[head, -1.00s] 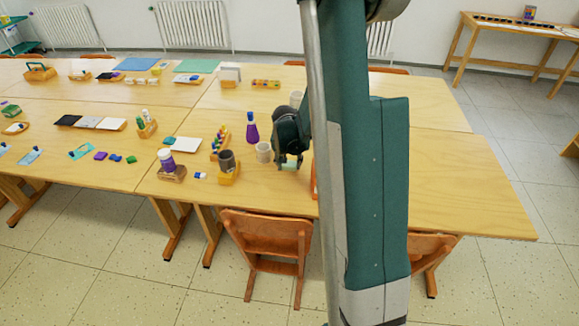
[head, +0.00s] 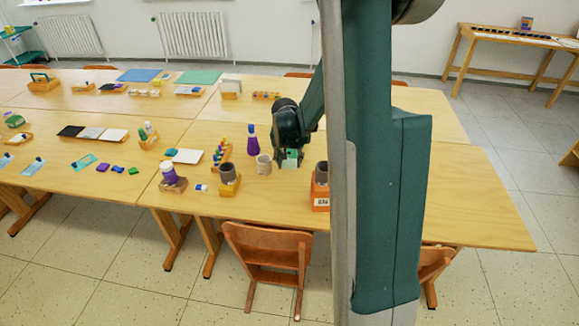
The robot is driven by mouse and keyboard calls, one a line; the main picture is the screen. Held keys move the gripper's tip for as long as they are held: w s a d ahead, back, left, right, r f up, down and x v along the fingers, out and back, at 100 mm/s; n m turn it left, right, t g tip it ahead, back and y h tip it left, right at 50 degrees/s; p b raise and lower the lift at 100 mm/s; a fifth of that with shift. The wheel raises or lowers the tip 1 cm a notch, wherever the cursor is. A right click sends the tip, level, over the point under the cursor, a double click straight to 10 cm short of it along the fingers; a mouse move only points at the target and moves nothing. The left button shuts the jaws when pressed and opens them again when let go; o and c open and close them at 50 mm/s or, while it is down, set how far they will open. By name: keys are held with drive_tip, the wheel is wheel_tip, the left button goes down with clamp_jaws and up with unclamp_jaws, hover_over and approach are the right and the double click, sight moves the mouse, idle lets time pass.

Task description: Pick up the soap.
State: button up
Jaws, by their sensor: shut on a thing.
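A pale green block (head: 291,158), which I take to be the soap, is between the fingers of my gripper (head: 290,160). My gripper is shut on it over the near table, with the fingers pointing down. The dark fingers and gripper body hide part of the block. It appears to be held a little above the tabletop, though the gap is hard to judge from this view.
A beige cup (head: 263,164) and a purple bottle (head: 252,141) stand just left of my gripper. An orange holder with a dark cup (head: 321,172) stands close at the right. The wooden table (head: 465,190) is bare farther right.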

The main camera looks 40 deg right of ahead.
drive_tip(key=shift+r, duration=0.95)
drive_tip(key=shift+r, duration=0.1)
